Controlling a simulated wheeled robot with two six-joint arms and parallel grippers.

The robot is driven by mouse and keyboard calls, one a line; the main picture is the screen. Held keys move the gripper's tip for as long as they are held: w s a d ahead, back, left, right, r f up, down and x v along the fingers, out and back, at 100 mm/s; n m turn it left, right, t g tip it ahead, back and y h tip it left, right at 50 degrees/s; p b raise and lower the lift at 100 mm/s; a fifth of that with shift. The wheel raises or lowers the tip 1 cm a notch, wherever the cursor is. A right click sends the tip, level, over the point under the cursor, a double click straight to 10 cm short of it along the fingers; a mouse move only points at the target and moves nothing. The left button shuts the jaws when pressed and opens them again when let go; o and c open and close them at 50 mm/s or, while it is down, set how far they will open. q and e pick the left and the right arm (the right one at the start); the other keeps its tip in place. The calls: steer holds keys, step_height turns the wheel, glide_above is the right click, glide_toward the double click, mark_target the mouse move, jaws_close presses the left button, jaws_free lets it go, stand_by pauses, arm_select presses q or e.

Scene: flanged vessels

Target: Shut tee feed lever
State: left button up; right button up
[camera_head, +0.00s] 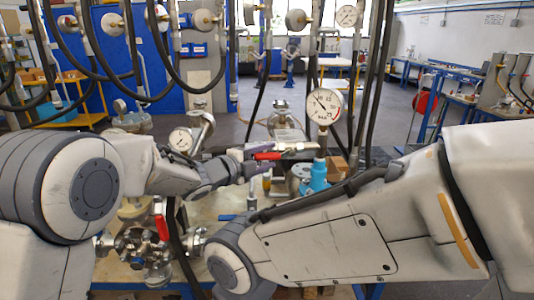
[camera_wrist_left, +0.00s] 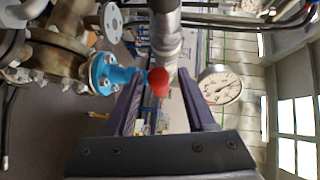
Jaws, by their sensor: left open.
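A red lever (camera_head: 268,156) sits on a horizontal steel pipe (camera_head: 298,147) near the middle of the head view. My left gripper (camera_head: 247,163) reaches it from the left with its dark purple fingers open. In the left wrist view the lever's rounded red end (camera_wrist_left: 158,82) shows between the two fingers, the steel pipe (camera_wrist_left: 166,35) just beyond. I cannot tell whether a finger touches the lever. A blue fitting (camera_head: 317,178) stands right of the lever; a blue flanged fitting (camera_wrist_left: 105,73) shows left of the fingers in the wrist view. My right gripper is out of view.
A dial gauge (camera_head: 325,105) rises right of the lever and another gauge (camera_head: 181,139) stands to its left. A second red lever (camera_head: 162,228) is on the steel vessel (camera_head: 143,245) at lower left. Black hoses (camera_head: 372,80) hang across the scene.

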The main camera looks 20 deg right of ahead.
arm_select(q)
steer(key=shift+d, duration=0.1)
jaws_close()
stand_by(1.4)
